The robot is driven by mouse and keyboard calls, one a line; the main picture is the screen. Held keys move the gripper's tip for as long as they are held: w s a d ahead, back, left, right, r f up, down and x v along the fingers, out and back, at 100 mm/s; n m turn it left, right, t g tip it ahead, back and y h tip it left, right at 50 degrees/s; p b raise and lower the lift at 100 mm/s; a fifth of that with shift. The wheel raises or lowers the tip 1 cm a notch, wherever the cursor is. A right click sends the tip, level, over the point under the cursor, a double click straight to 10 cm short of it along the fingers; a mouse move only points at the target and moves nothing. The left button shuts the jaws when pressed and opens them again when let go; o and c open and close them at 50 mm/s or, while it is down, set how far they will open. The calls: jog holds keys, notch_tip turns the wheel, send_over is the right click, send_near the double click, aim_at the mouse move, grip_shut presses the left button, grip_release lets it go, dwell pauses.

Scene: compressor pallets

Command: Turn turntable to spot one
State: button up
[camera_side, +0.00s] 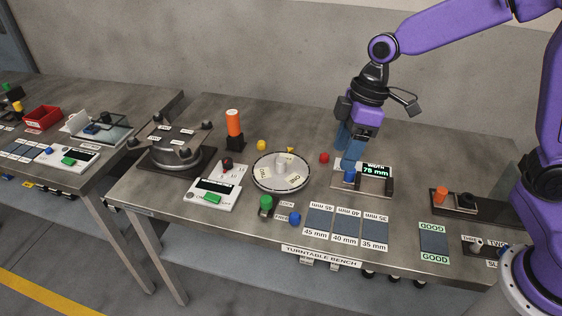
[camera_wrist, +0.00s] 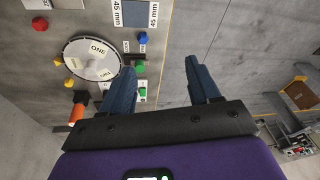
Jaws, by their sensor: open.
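The turntable (camera_side: 281,183) is a round pale disc with a dark rim and a raised grey hub, lying flat in the middle of the bench. Its labels include ONE, on the front right side in the side view; the others are hard to read. A small yellow pointer (camera_side: 290,150) lies just behind its rim. It also shows at the upper left of the wrist view (camera_wrist: 78,68). My gripper (camera_side: 350,152) is open, blue-fingered and empty, held to the right of the turntable and apart from it. Its spread fingers show in the wrist view (camera_wrist: 158,66).
A red button (camera_side: 324,158) lies between gauge and turntable. Green (camera_side: 266,204) and blue (camera_side: 294,218) knobs stand in front; an orange cylinder (camera_side: 234,123) stands behind left.

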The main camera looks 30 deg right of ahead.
jog(key=w+d+f+y, duration=0.1)
jog(key=w+f, duration=0.2)
jog(key=w, duration=0.9)
jog(key=t, duration=0.2)
send_near(282, 160)
jog(key=x, duration=1)
jog(key=shift+a+f, duration=0.1)
jog(key=shift+f, duration=0.15)
grip_shut()
